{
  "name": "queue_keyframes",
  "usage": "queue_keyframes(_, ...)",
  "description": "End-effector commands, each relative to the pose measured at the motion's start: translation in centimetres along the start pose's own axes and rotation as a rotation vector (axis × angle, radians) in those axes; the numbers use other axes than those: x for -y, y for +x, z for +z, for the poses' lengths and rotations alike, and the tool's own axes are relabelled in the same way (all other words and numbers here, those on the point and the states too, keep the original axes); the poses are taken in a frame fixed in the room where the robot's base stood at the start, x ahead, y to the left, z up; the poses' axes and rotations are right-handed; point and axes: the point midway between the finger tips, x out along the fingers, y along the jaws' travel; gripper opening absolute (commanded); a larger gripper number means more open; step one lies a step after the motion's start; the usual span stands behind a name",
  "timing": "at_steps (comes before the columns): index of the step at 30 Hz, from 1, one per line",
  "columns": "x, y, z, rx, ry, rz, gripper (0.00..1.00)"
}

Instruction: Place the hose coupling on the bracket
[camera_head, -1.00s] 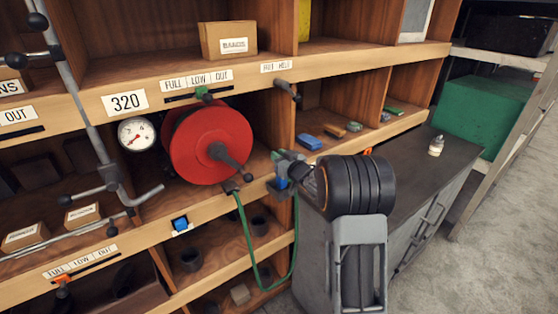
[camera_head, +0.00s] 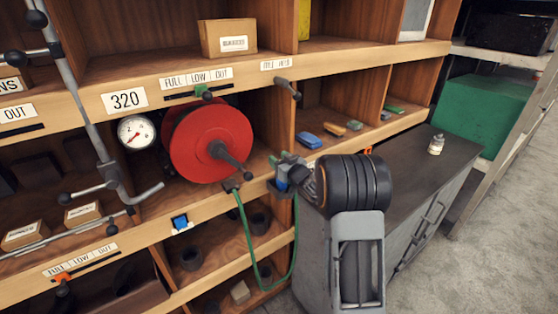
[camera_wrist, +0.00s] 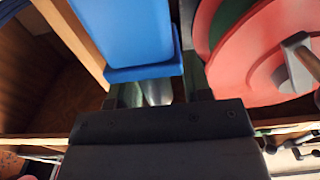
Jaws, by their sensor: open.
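The blue hose coupling (camera_head: 281,184) is at the wooden shelf edge, with the green hose (camera_head: 243,235) looping from it to below the red reel (camera_head: 205,142). A dark bracket (camera_head: 279,193) seems to be under the coupling, partly hidden by my gripper (camera_head: 289,170). In the wrist view, the coupling's big blue body (camera_wrist: 128,35) fills the space between my open fingers (camera_wrist: 155,88), with a silvery round part (camera_wrist: 157,92) below it. I cannot tell whether the fingers touch it, or how fully it sits in the bracket.
A gauge (camera_head: 136,131) and a lever (camera_head: 288,89) are near the reel. A small blue piece (camera_head: 180,222) is on the shelf edge to the left. A rail (camera_head: 90,110) runs at the left.

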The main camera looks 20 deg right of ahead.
Motion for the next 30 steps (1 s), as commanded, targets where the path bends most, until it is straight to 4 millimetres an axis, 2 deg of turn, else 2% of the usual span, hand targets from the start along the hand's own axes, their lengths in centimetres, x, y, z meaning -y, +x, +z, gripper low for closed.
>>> queue_keyframes(5, 0.0, 0.0, -0.7, 0.0, 0.0, 0.0, 0.45)
queue_keyframes(21, -0.1, -9.7, -0.3, -0.001, -0.001, 0.002, 0.45)
queue_keyframes(26, -0.1, -11.3, -0.3, 0.0, -0.001, 0.002, 0.45)
queue_keyframes(30, 0.1, -11.8, -0.8, 0.029, -0.019, 0.038, 0.45)
